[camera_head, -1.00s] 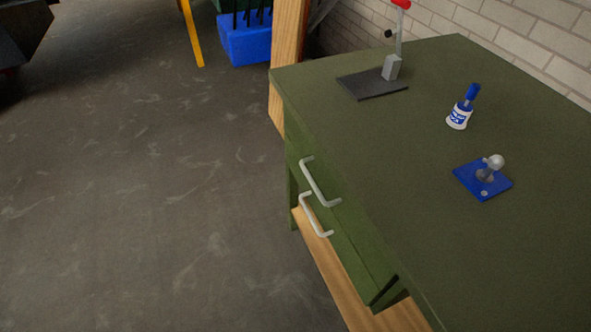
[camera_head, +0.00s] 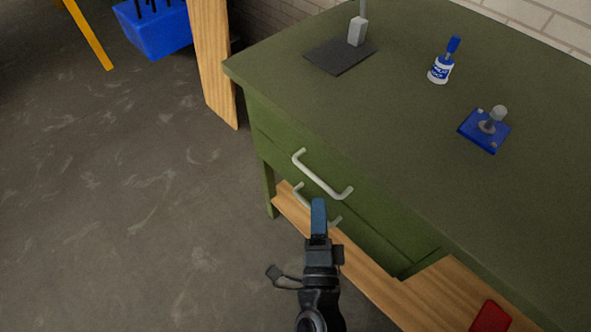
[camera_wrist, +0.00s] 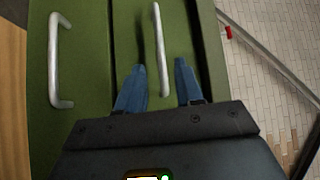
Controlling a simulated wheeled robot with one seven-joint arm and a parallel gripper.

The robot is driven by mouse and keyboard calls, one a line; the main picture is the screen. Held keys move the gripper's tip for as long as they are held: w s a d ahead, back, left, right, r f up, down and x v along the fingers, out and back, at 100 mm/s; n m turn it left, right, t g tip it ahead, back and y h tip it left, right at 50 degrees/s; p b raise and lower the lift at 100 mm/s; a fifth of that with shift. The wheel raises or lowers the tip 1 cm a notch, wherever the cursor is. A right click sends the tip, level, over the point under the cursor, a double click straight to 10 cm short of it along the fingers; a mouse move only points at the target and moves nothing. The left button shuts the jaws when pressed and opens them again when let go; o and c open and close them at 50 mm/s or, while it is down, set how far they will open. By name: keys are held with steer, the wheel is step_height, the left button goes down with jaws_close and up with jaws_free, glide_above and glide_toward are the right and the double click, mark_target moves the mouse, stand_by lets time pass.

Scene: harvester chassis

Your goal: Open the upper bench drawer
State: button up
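The green bench has two drawers at its front, one above the other, both looking shut. The upper drawer (camera_head: 278,143) carries a pale bar handle (camera_head: 322,178). The lower drawer's handle (camera_head: 300,196) is partly hidden behind my gripper. My gripper (camera_head: 318,203) is in front of the drawers, its blue fingers just below the upper handle in the head view. In the wrist view my gripper (camera_wrist: 159,80) is open, and the upper handle (camera_wrist: 159,45) lines up between its fingers. I cannot tell whether the fingers reach around it. The lower handle (camera_wrist: 55,60) lies to the left.
A wooden shelf (camera_head: 370,270) runs below the drawers.

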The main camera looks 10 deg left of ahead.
mark_target(315, 176)
steer(key=shift+w+a+r+p, duration=0.2)
steer(key=shift+w+a, duration=0.15)
steer(key=shift+w, duration=1)
steer(key=shift+w+a+r+p, duration=0.2)
steer(key=shift+w+a, duration=0.1)
steer(key=shift+w, duration=1.1)
steer(key=shift+w+a+r+p, duration=0.1)
steer(key=shift+w+a+p, duration=0.2)
steer(key=shift+w, duration=1.05)
steer(key=shift+c, duration=0.5)
jaws_close()
